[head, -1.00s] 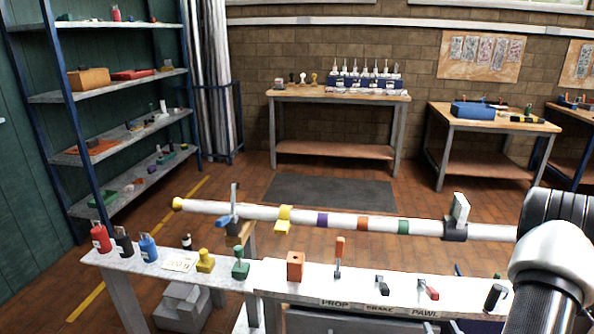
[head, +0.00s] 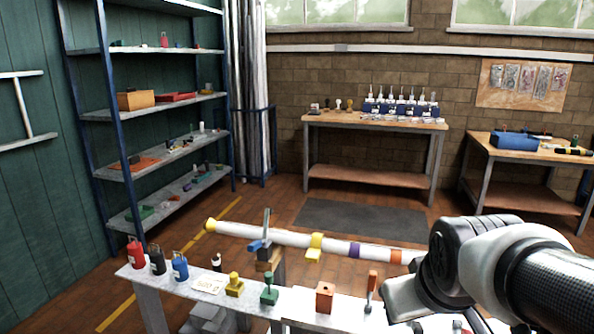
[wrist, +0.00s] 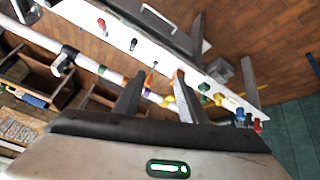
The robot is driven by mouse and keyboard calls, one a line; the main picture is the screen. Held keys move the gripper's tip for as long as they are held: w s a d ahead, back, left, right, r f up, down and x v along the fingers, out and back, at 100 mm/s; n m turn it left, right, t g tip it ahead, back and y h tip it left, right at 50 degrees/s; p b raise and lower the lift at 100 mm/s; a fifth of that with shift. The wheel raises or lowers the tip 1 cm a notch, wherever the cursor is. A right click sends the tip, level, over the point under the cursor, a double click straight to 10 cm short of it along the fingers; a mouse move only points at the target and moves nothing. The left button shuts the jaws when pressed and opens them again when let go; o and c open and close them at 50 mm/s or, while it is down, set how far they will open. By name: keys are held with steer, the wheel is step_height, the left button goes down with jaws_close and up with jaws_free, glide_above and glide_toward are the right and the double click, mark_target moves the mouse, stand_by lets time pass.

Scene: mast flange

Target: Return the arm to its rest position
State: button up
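My arm (head: 480,265) reaches in from the right of the head view and covers the right part of the mast and bench. My gripper (wrist: 160,78) shows in the wrist view with its two dark fingers spread apart and nothing between them. The white mast (head: 280,237), with a yellow tip and coloured bands, lies across behind the bench; it also runs behind the fingers in the wrist view (wrist: 85,63). I cannot tell how far the fingers are from it. The gripper's fingers are not visible in the head view.
The white bench (head: 135,273) carries red, black and blue bottles (head: 158,262), a yellow stamp-like piece (head: 234,286), a green one (head: 269,291) and an orange block (head: 325,297). A shelf rack (head: 150,110) stands left. Open floor and a dark mat (head: 360,218) lie beyond.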

steer(key=s+a+r+m+y, duration=0.1)
steer(key=s+a+m, duration=0.1)
steer(key=s+a, duration=0.35)
step_height(320, 180, up, 22)
steer(key=s+d+g+p, duration=0.1)
steer(key=s+p, duration=0.1)
steer(key=p, duration=1.9)
steer(key=shift+d+r, duration=0.2)
steer(key=shift+s, duration=0.1)
